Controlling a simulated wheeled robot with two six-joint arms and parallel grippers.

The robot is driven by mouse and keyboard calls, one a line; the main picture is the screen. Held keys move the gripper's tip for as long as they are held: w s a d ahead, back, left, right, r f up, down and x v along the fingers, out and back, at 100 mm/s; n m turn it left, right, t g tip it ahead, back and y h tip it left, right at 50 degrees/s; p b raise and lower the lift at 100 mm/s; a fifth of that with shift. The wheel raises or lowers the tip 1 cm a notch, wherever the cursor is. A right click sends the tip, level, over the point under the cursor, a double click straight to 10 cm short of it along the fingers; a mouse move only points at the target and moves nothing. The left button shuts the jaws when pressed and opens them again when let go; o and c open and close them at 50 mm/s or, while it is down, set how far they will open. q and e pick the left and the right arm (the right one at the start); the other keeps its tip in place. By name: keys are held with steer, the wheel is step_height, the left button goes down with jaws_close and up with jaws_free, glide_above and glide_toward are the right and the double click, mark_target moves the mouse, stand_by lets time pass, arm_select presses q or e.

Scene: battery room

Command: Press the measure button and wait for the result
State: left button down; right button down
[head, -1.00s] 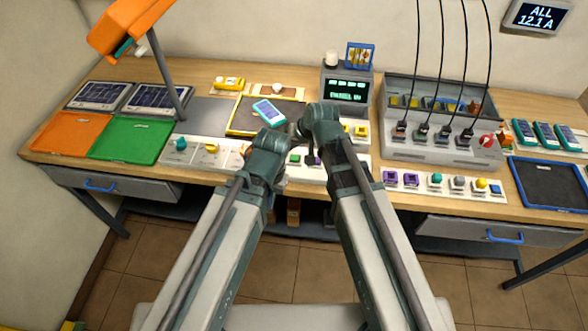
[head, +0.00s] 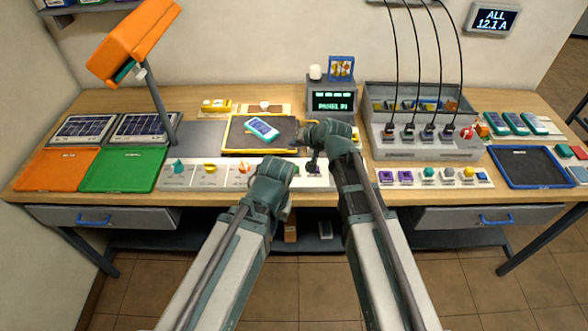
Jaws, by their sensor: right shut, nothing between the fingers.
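A dark meter box (head: 333,101) stands at the back with a lit green screen that seems to read "PANEL IN". In front of it, a small teal-framed panel (head: 262,128) lies tilted on a dark pad with a yellow rim (head: 228,148). A pale control strip (head: 205,182) runs along the table's front. The measure button cannot be made out; my arms cover part of the strip. My left wrist hangs over the strip's middle and hides its fingers.
Orange (head: 57,170) and green (head: 124,170) trays lie at the left, behind them solar panels (head: 145,127) and an orange lamp (head: 135,42). A grey charger rack (head: 430,146) with black cables and a dark blue tray (head: 533,167) fill the right.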

mark_target(295, 170)
steer(key=shift+f+b, duration=4.2)
steer(key=shift+f, duration=0.15)
steer(key=shift+f, duration=0.1)
steer(key=shift+f+b, duration=0.25)
steer(key=shift+b, duration=0.15)
steer(key=shift+f+b, duration=0.35)
steer(key=shift+f, duration=0.05)
steer(key=shift+r, duration=0.1)
steer(key=shift+r+p, duration=0.7)
steer(key=shift+p, duration=0.1)
step_height(295, 170, up, 5)
steer(key=p, duration=0.5)
steer(key=shift+r, duration=0.1)
